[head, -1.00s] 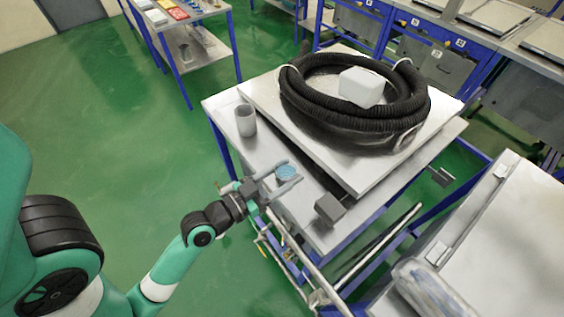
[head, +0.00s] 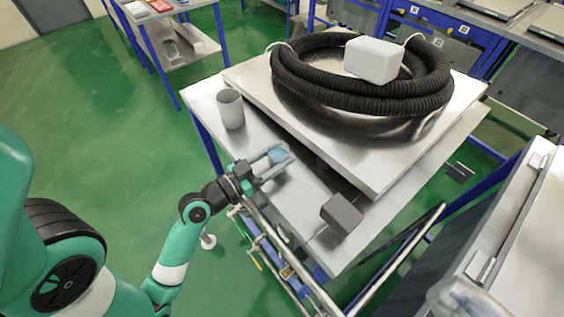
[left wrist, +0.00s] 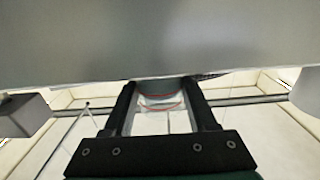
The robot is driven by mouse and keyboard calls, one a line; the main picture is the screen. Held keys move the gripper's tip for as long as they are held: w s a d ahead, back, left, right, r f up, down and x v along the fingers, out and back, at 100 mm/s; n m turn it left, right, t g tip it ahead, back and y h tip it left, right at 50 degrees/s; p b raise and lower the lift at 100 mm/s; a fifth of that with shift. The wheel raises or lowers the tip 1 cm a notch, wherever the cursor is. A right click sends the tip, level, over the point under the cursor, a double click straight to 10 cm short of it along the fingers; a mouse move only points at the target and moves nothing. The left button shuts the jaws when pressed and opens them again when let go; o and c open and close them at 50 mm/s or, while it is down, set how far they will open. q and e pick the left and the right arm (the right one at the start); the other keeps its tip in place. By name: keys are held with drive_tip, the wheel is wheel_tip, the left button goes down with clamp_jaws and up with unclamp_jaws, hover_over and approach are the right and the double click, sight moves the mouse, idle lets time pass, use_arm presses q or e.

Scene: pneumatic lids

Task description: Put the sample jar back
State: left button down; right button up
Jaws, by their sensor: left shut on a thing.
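The sample jar, with a pale blue top (head: 277,154), is between the fingers of my left gripper (head: 275,160). The gripper is shut on it over the near-left part of the grey table top (head: 290,208). In the left wrist view the jar (left wrist: 160,97) shows between the two dark fingers, with a thin red line on it. Whether its base touches the table cannot be told. My right gripper is not in view.
A grey cup (head: 230,110) stands on the table, left of and beyond the gripper. A dark grey block (head: 341,214) is at the near edge, to the right. A raised white slab (head: 380,178) carries a coiled black hose (head: 390,103) and a white box (head: 374,60).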

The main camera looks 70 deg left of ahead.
use_arm(q)
drive_tip(key=shift+d, duration=0.1)
drive_tip(key=c, duration=0.7)
unclamp_jaws()
drive_tip(key=shift+f, duration=0.1)
drive_tip(key=o, duration=0.5)
